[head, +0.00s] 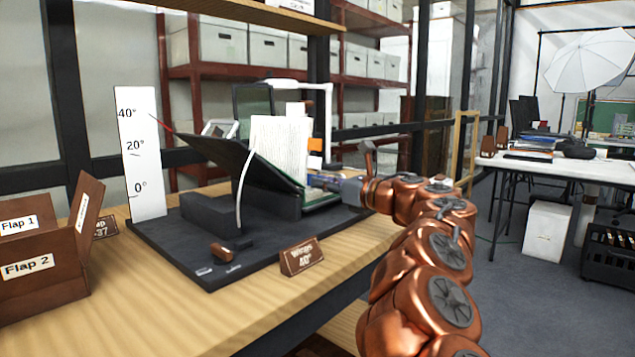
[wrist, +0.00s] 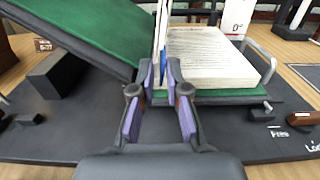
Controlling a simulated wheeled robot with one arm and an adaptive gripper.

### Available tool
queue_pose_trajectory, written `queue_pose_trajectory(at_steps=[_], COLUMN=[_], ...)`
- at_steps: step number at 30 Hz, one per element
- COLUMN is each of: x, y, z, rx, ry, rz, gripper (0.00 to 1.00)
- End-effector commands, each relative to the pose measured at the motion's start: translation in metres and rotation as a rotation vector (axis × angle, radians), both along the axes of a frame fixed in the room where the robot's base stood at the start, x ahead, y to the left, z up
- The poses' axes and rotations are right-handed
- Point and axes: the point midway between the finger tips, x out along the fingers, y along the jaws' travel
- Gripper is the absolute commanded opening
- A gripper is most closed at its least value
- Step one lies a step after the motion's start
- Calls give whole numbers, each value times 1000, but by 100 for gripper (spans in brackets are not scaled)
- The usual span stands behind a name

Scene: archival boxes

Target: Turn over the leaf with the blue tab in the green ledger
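The green ledger lies open, its green left cover (wrist: 85,30) tilted up on the left in the wrist view. Its printed page block (wrist: 210,58) lies on the right. A leaf with a blue strip (wrist: 163,66) stands nearly edge-on between the two, in line with my fingers. I see no clear contact.
The ledger's support sits on a black board (head: 215,260). A 0–40° scale (head: 140,152) stands behind it and a wooden angle sign (head: 302,256) in front. A wooden flap box (head: 45,255) is at left. A metal bar (wrist: 262,62) rises beside the page block.

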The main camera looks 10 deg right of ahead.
Motion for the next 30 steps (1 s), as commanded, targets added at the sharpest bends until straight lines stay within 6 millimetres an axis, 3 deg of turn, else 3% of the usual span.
queue_pose_trajectory(at_steps=[15,21,30], x=[-67,-79,-80], y=[-49,-56,-57], z=[1,1,1], rx=[-2,-3,-2], ry=[-2,-2,-2], rz=[-6,0,0], gripper=[14,14,14])
